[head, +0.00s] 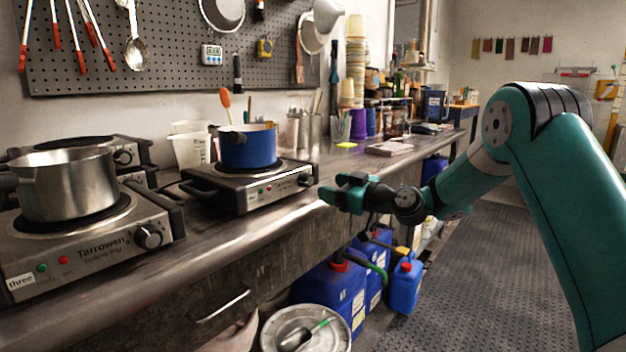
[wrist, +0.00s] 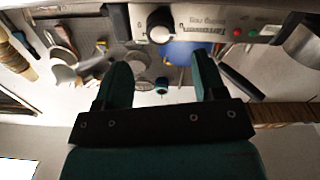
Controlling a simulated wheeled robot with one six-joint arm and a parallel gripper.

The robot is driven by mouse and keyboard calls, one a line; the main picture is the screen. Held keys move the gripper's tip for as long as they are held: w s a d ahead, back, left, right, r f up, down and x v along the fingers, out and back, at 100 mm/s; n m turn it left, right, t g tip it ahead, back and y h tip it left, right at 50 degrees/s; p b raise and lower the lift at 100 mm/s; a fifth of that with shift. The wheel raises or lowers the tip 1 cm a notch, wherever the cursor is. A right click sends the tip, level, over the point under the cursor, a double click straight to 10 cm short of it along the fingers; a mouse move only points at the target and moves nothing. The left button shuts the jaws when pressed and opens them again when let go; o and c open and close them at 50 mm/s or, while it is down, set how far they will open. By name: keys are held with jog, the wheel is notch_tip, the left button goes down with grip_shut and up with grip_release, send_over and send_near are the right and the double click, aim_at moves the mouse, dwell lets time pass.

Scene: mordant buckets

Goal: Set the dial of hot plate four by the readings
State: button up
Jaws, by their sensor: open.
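The hot plate with the blue pot (head: 249,147) stands mid-bench in the head view; its number label is too small to read. Its front panel (head: 270,190) has small lights, and its dial (head: 306,180) is at the right end. In the wrist view, which is upside down, a pale round dial (wrist: 160,34) sits on a hot plate's front panel (wrist: 205,30); its pointer setting cannot be read. My gripper (head: 333,188) is open and empty, in front of the bench edge, right of that dial and apart from it. Its fingers (wrist: 161,75) are spread below the dial in the wrist view.
Hot plate three (head: 90,240) with a steel pot (head: 68,184) is at the left, another hot plate behind it. Blue jerrycans (head: 330,288) and a lidded bucket (head: 306,328) stand below the bench.

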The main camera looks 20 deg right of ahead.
aim_at(310, 181)
jog(key=x, duration=0.6)
jog(key=shift+w+a+p, duration=0.25)
jog(key=shift+a+p, duration=0.05)
jog(key=shift+p, duration=0.05)
jog(key=c, duration=0.9)
